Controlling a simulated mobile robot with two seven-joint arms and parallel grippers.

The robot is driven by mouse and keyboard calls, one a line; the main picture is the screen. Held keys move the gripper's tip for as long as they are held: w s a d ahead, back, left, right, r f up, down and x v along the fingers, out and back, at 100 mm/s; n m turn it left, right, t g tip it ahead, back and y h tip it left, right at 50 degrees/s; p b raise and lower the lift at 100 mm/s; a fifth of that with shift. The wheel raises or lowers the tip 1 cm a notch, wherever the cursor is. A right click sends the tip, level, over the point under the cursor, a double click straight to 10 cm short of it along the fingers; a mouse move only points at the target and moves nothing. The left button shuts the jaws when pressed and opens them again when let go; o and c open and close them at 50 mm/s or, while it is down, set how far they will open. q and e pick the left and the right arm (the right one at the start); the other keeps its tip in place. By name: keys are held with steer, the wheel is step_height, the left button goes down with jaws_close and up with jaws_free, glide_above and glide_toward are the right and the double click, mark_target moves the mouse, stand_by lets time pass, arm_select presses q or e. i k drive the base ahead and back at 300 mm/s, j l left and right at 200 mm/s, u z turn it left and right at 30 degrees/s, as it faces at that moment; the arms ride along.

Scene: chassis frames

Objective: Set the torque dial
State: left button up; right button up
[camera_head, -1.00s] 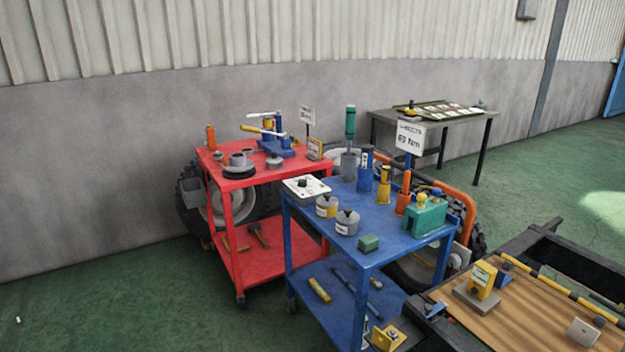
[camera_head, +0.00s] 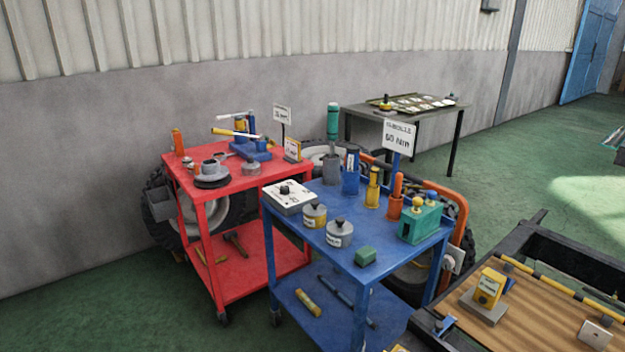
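A white box with a black knob on top (camera_head: 289,197), which looks like the torque dial, sits at the left back corner of the blue cart (camera_head: 330,263). The knob's setting is too small to read. A white sign (camera_head: 398,137) on a post at the blue cart seems to read "U-BOLTS" and "60 Nm", though the print is blurred. Neither of my grippers shows in the head view.
A red cart (camera_head: 250,181) stands behind left. A chassis frame with a wooden board (camera_head: 540,310) lies right. Green floor at left is clear.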

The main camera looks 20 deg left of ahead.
mark_target(284, 189)
steer(key=i+j+z, duration=0.15)
steer(key=j, duration=0.2)
steer(key=j+z, duration=0.1)
steer(key=j, duration=0.25)
steer(key=i+j+z, duration=0.15)
steer(key=j, duration=0.2)
steer(key=i+j, duration=0.1)
steer(key=j, duration=0.45)
steer(key=i+j, duration=0.1)
steer(key=j, duration=0.4)
steer(key=z, duration=0.05)
